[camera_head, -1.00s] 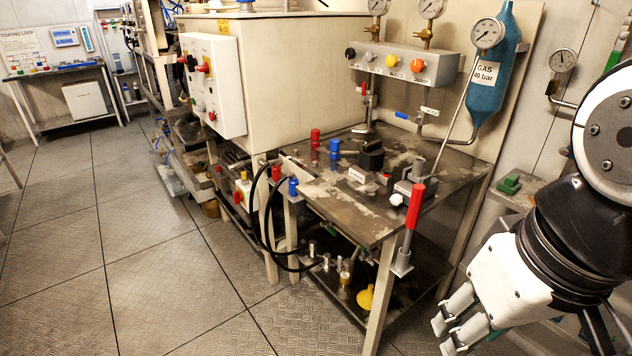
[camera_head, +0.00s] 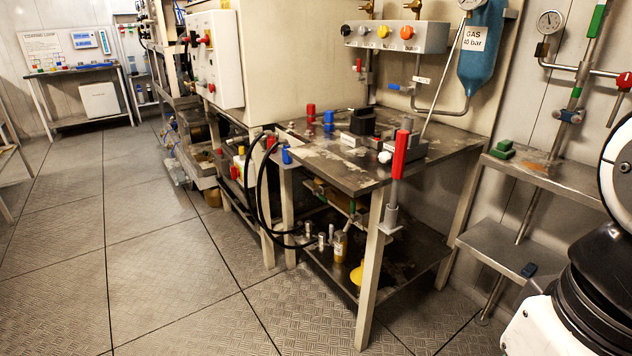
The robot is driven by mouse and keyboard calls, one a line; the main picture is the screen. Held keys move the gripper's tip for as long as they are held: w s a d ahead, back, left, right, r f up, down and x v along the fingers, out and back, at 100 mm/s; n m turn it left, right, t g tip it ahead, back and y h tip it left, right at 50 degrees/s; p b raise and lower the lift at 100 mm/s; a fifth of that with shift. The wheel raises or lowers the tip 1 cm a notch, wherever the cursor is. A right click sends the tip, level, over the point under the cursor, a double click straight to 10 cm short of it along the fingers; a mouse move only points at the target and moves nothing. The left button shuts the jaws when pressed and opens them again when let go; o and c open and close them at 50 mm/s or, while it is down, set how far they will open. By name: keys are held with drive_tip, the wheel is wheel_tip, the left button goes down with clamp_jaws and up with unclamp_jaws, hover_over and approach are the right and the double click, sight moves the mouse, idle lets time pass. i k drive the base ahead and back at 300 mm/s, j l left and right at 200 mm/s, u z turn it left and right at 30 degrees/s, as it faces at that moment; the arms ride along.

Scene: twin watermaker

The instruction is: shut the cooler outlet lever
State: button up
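I cannot tell for sure which lever is the cooler outlet lever. A red-handled lever (camera_head: 624,82) sits on the pipework at the far right edge. A large upright red handle (camera_head: 401,155) stands at the front right corner of the metal table. A small blue lever (camera_head: 399,87) with a tag is on the wall pipe behind the table, and a small red handle (camera_head: 359,66) is left of it.
A stepped grey stand (camera_head: 560,180) with a green block (camera_head: 502,150) is at the right. The floor (camera_head: 150,260) at the left is clear.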

sight(353, 219)
drive_tip(key=i+l+u, duration=0.45)
drive_tip(key=l+u, duration=0.15)
drive_tip(key=i+l+u, duration=0.15)
drive_tip(key=l+u, duration=0.15)
drive_tip(key=l, duration=0.15)
